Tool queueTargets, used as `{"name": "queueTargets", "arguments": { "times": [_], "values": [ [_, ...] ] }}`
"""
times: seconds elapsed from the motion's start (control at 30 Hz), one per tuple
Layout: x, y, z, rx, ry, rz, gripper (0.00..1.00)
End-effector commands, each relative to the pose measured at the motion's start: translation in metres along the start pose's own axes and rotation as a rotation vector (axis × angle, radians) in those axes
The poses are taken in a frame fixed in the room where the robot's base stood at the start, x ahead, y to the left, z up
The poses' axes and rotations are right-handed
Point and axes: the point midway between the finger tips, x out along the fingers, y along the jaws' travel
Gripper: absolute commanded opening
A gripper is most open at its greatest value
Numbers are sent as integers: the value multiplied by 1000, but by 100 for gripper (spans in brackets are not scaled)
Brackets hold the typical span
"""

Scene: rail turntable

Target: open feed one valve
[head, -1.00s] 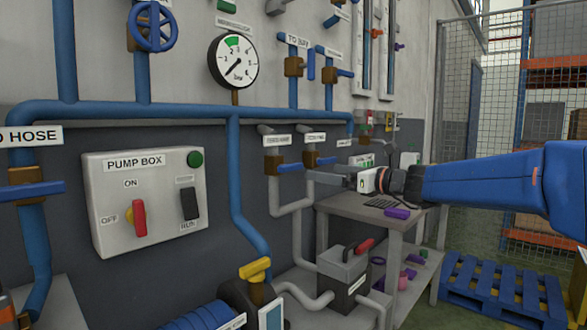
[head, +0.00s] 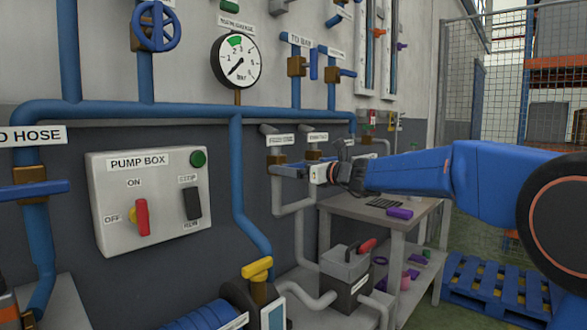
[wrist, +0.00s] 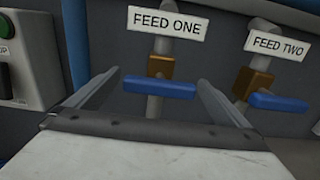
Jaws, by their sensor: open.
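The feed one valve shows in the wrist view with a brass body (wrist: 160,67) and a blue lever handle (wrist: 160,87) lying crosswise to its grey pipe. Its label (wrist: 167,22) reads FEED ONE. My gripper (wrist: 160,90) is open, with one finger to each side of the handle in the picture. I cannot tell whether the fingers touch it. In the head view my gripper (head: 306,172) is at the feed one valve (head: 277,159) and hides part of its handle.
The feed two valve (wrist: 253,83) with its own blue handle (wrist: 278,102) stands close to the right. The pump box (head: 150,200) is on the wall to the left. A grey bench (head: 400,222) stands below my arm.

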Motion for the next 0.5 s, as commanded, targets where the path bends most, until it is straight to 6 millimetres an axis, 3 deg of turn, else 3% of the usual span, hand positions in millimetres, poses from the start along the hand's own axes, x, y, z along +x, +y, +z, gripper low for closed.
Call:
{"name": "queueTargets", "arguments": {
  "times": [0.3, 0.47, 0.5],
  "values": [
    [2, 0, 0, 0, 0, 0, 100],
    [2, 0, 0, 0, 0, 0, 62],
    [2, 0, 0, 0, 0, 0, 59]
  ]
}}
